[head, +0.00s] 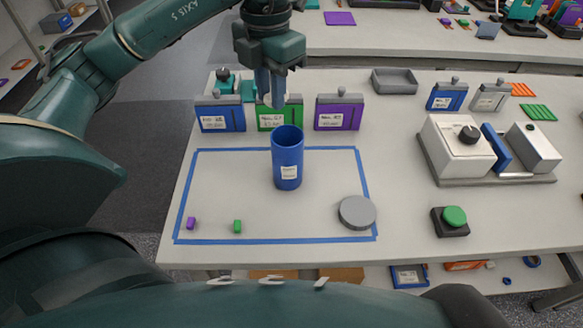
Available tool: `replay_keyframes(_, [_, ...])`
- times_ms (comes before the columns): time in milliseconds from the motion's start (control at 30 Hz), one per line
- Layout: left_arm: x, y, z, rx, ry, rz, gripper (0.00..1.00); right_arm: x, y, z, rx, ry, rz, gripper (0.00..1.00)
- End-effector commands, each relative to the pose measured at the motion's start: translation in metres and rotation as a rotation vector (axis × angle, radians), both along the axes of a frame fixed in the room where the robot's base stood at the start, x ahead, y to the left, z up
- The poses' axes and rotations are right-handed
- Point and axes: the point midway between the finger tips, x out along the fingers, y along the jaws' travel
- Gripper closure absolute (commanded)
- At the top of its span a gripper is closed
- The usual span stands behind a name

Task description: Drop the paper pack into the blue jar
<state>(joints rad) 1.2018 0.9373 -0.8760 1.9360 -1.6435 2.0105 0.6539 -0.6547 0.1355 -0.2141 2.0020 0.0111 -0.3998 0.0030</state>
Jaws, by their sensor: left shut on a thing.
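The blue jar (288,165) stands upright and open inside the blue taped rectangle, with a white label on its front. Behind it, a green pack (267,119) with a white label stands in a row between a blue pack (221,119) and a purple pack (337,117). The label print is too small to read surely. My left gripper (273,101) points down at the top of the green pack and is shut on it, covering its top knob. The green pack's base is level with its neighbours. My right gripper is not in view.
A grey round lid (357,212) lies right of the jar. Small purple (191,223) and green (238,226) pieces lie at front left. A white device (460,145), a green button (454,217) and a grey tray (395,80) stand to the right. The taped area's left side is mostly clear.

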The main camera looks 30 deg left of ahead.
Motion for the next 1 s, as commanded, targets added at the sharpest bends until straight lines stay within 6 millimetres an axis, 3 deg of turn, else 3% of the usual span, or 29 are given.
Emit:
replay_keyframes(33, [0.000, 0.000, -0.012, 0.000, 0.000, -0.001, 0.99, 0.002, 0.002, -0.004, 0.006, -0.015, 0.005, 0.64])
replay_keyframes(200, [0.000, 0.000, -0.024, 0.000, 0.000, 0.000, 0.99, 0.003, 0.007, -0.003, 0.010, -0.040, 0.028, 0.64])
replay_keyframes(600, [0.000, 0.000, -0.026, 0.000, -0.001, 0.001, 0.99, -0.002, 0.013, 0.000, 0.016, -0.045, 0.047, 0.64])
replay_keyframes(633, [0.000, 0.000, -0.026, 0.000, -0.001, 0.001, 0.75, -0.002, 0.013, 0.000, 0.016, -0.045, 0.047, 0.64])
replay_keyframes(900, [0.000, 0.000, -0.026, 0.000, 0.000, 0.001, 0.53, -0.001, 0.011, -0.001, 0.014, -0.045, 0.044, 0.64])
replay_keyframes(1000, [0.000, 0.000, -0.026, 0.000, 0.000, 0.001, 0.52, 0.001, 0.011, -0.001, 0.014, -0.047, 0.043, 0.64])
